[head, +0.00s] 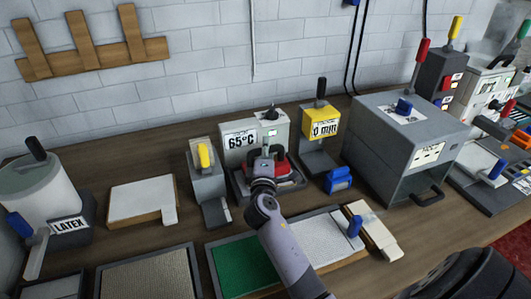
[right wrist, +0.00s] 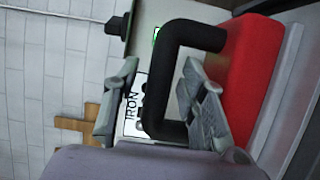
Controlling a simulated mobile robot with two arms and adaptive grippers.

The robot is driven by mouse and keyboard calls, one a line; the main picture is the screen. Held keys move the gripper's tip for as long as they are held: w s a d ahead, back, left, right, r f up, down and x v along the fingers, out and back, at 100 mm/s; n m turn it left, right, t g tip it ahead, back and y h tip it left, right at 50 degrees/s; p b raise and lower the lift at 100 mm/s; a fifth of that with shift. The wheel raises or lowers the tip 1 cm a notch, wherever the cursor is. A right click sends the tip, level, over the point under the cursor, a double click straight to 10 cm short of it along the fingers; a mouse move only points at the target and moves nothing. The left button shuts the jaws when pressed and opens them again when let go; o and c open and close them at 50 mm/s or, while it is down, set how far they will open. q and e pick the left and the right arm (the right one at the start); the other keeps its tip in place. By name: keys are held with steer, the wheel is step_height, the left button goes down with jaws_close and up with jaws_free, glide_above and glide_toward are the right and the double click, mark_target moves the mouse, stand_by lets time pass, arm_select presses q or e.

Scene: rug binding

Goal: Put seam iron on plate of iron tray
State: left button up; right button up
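The seam iron (head: 281,164) has a red body and a black handle. In the head view it stands at the iron tray (head: 296,184), below the 65°C display, partly hidden by my right gripper (head: 264,163). In the right wrist view the red iron (right wrist: 248,75) is close, beside a light grey surface. My right gripper (right wrist: 163,105) is open, with one finger on each side of the black handle; a gap shows between the handle and the left-hand finger. Whether the iron's base rests fully on the plate is hidden. My left gripper is not in view.
A yellow-handled device (head: 207,175) stands left of the tray, and a yellow 0 min timer (head: 320,125) and blue block (head: 338,179) right. A large grey box (head: 390,140) stands further right. Green and white mats (head: 243,265) lie in front.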

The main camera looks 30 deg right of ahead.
steer(key=shift+r, duration=0.1)
steer(key=b+v, duration=0.2)
steer(key=v, duration=1)
